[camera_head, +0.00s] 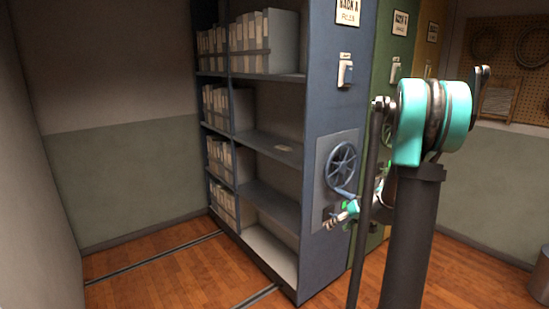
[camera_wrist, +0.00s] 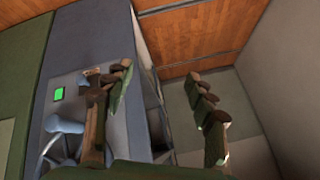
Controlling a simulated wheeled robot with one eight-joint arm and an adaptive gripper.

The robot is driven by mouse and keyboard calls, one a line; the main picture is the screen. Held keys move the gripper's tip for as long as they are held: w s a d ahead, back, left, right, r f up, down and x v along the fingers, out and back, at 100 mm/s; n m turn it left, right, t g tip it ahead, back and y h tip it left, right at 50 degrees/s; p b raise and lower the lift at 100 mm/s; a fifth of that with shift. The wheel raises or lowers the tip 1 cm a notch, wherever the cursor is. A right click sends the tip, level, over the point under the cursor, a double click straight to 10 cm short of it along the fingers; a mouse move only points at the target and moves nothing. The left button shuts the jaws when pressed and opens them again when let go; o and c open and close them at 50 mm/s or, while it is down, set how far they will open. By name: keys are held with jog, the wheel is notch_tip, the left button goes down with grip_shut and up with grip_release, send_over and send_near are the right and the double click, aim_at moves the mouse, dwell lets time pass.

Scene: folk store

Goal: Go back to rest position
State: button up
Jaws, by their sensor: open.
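My gripper (camera_wrist: 168,92) is open and empty in the wrist view, its two fingers spread apart. In the head view my gripper (camera_head: 343,215) is small and partly hidden by my arm, close to the blue shelf unit's end panel just below the handwheel. The blue handwheel (camera_head: 342,167) is on that panel; part of it shows at the lower left of the wrist view (camera_wrist: 66,126). I cannot tell whether the gripper touches the wheel or panel.
The blue shelf unit (camera_head: 327,100) holds grey file boxes (camera_head: 264,40) and stands on floor rails (camera_head: 160,257). Green and yellow units stand close beside it. Open wooden floor (camera_head: 190,283) lies left of it, up to the wall. A bin (camera_head: 541,275) is at the far right.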

jog(key=s+a+f+m+h, duration=0.1)
jog(key=s+a+h, duration=0.1)
jog(key=s, duration=1.2)
jog(key=s+a+f+m+h, duration=0.1)
jog(key=s+a, duration=0.3)
jog(key=s, duration=1)
jog(key=shift+s+m+g+h, duration=0.3)
jog(key=shift+g+h, duration=0.1)
jog(key=shift+h, duration=0.5)
jog(key=shift+a, duration=0.1)
